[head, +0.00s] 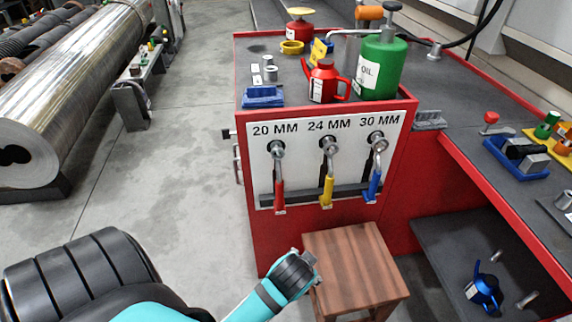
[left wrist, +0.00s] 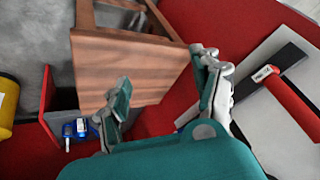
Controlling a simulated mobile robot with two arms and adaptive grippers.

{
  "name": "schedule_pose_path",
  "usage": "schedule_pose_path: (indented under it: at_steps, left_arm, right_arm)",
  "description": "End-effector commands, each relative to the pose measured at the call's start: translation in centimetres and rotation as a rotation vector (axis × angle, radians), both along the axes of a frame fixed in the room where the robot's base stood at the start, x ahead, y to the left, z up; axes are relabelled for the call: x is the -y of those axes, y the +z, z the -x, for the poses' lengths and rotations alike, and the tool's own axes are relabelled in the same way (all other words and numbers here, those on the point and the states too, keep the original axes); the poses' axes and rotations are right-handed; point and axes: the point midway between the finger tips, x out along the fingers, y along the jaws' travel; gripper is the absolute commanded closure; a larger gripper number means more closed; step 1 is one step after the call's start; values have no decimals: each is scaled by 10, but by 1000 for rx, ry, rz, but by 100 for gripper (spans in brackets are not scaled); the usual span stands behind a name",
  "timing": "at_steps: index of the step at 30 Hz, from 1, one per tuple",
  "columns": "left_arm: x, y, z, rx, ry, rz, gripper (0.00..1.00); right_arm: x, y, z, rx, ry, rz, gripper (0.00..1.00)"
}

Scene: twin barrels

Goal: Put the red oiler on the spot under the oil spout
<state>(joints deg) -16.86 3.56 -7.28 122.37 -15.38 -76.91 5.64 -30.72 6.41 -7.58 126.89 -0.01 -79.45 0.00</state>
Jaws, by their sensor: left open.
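The red oiler (head: 323,84), with a white label and a handle on its right, stands upright on the dark top of the red cabinet, near its front edge. The green oil can (head: 381,68) marked OIL stands just right of it. A grey spout (head: 346,32) reaches left from the can; the spot under it is hidden or not clear. My left gripper (head: 305,267) is low in front of the cabinet, by the wooden stool, well below the oiler. In the left wrist view its fingers (left wrist: 165,92) are apart and empty. My right gripper is out of view.
The wooden stool (head: 353,265) stands before the cabinet; it also fills the wrist view's upper middle (left wrist: 130,62). Red, yellow and blue handles hang on the cabinet front. A blue oiler (head: 484,290) sits on the lower shelf at right. A yellow labelled object (head: 318,50) is behind the red oiler.

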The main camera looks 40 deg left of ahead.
Motion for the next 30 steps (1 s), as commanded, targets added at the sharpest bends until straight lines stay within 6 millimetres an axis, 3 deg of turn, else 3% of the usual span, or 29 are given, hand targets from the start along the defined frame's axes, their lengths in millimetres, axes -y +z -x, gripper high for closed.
schedule_pose_path:
  at_steps: [1, 3, 6, 8, 30]
  left_arm:
    - [9, -18, 35, -79, -44, 43, 34]
    - [22, -34, 71, -159, -94, 99, 34]
    - [35, -44, 103, -230, -139, 155, 34]
    - [39, -47, 114, -251, -153, 174, 34]
    - [41, -48, 118, -262, -159, 183, 34]
  right_arm:
    - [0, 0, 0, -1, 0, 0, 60]
    - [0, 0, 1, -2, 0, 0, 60]
    - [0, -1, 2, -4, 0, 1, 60]
    - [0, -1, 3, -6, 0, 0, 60]
    - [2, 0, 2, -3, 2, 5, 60]
